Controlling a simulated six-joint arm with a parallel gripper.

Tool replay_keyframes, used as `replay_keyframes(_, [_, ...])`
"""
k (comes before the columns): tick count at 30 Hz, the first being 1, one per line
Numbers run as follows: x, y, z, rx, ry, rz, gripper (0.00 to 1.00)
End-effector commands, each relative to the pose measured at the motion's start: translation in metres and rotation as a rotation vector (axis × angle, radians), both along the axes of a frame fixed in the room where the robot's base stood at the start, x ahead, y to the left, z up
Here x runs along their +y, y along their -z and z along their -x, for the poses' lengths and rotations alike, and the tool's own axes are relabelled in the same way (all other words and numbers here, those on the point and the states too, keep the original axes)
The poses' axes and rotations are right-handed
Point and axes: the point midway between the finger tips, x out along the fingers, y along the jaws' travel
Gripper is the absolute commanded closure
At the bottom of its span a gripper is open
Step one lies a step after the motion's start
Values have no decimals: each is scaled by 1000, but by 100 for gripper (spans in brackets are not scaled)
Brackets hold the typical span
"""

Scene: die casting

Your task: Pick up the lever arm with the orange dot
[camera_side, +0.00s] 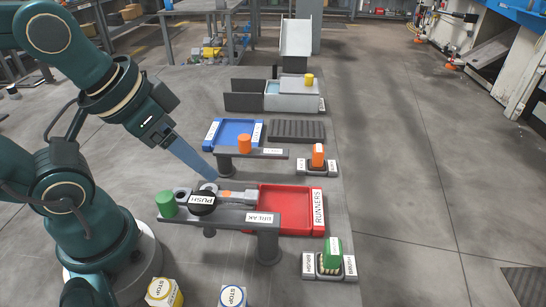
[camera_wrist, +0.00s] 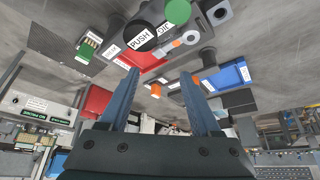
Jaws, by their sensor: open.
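The lever arm (camera_side: 236,197) is a small grey piece with an orange dot (camera_side: 225,194). It lies on the grey BREAK fixture (camera_side: 250,218), behind and right of the black PUSH disc (camera_side: 201,203). In the wrist view the orange dot (camera_wrist: 177,43) shows beside a pale ring (camera_wrist: 191,37). My gripper (camera_side: 213,178) points down and right, its tips above and slightly left of the lever arm in the side view. In the wrist view my gripper (camera_wrist: 159,74) has its two blue fingers apart with nothing between them. The tips' exact height is unclear.
A green cylinder (camera_side: 166,205) stands left of the disc. The red RUNNERS tray (camera_side: 262,190) is on the right. Behind are a blue tray (camera_side: 212,133), an orange cylinder (camera_side: 245,145) and an orange-handled brush (camera_side: 318,155). A green-handled brush (camera_side: 333,250) stands in front right.

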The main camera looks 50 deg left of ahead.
Motion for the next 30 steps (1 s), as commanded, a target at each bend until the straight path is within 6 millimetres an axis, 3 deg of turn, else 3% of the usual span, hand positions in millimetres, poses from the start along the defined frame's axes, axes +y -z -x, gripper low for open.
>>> replay_keyframes(4, [0,0,0,0,0,0,36])
replay_keyframes(5, [0,0,0,0,0,0,43])
replay_keyframes(16, [0,0,0,-1,56,-30,43])
replay_keyframes(23, [3,-6,-17,36,318,-170,43])
replay_keyframes(30, [12,10,-44,189,589,-265,43])
